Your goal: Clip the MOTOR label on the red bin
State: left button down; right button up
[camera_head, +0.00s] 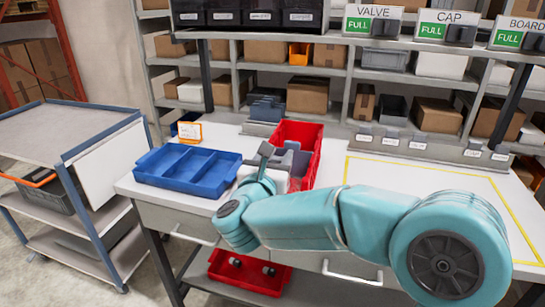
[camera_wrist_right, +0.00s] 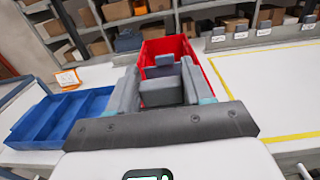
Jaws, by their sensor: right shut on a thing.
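The red bin (camera_head: 297,130) stands on the white table, right of the blue tray. My right gripper (camera_head: 277,158) is at the bin's near end, seen from behind and partly hidden by my own arm. In the right wrist view the gripper (camera_wrist_right: 163,88) is shut on a grey clip-like piece (camera_wrist_right: 162,92), with the red bin (camera_wrist_right: 168,46) right behind it. I cannot tell whether the piece touches the bin's front wall. No MOTOR lettering is readable. My left gripper is not in view.
The blue divided tray (camera_head: 190,166) lies left of the bin, with a small orange-framed card (camera_head: 190,131) behind it. A grey rail (camera_head: 432,149) with several white labels runs along the table's back right. The yellow-outlined area (camera_head: 440,175) looks clear apart from my arm over it.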

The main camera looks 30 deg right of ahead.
jog(key=p+x, duration=0.3)
jog(key=x, duration=0.1)
jog(key=shift+w+d, duration=0.15)
jog(key=shift+d, duration=0.05)
jog(key=shift+a+f+b, duration=0.1)
jog(key=shift+f+b, duration=0.35)
jog(key=shift+f, duration=1)
jog(key=shift+f+b, duration=0.65)
jog(key=shift+b, duration=0.65)
jog(key=o, duration=1.1)
